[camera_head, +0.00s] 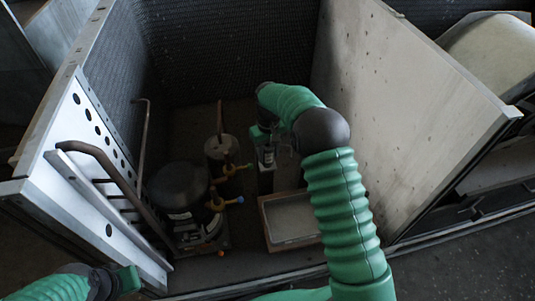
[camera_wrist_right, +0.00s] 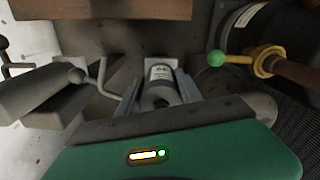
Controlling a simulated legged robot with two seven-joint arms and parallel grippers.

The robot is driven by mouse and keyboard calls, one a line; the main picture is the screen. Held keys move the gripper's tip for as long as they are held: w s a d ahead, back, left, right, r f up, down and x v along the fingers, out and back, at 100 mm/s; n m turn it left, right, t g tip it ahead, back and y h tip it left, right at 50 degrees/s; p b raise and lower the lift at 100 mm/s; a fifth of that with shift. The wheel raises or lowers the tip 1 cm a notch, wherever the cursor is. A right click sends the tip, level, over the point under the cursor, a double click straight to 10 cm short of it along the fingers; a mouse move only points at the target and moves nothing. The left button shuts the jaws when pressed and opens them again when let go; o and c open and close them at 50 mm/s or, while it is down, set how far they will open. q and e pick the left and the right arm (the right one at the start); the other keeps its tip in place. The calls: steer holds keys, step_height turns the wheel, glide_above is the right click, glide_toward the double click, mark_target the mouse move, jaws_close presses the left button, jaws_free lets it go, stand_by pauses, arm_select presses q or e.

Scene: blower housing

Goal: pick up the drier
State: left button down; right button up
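The drier (camera_wrist_right: 161,86), a silver cylinder with a white label, shows between the fingers of my right gripper (camera_wrist_right: 160,92) in the right wrist view. The fingers stand on either side of it, very close; whether they press on it I cannot tell. In the head view the drier (camera_head: 267,155) stands upright on the housing floor, partly hidden by my right gripper (camera_head: 264,134). My left gripper (camera_head: 128,279) is at the lower left corner, outside the housing, far from the drier; its fingers do not show clearly.
A shallow box (camera_head: 290,219) lies in front. The perforated left wall (camera_head: 95,130) and plain right panel (camera_head: 400,100) bound the space.

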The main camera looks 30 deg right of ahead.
jaws_close()
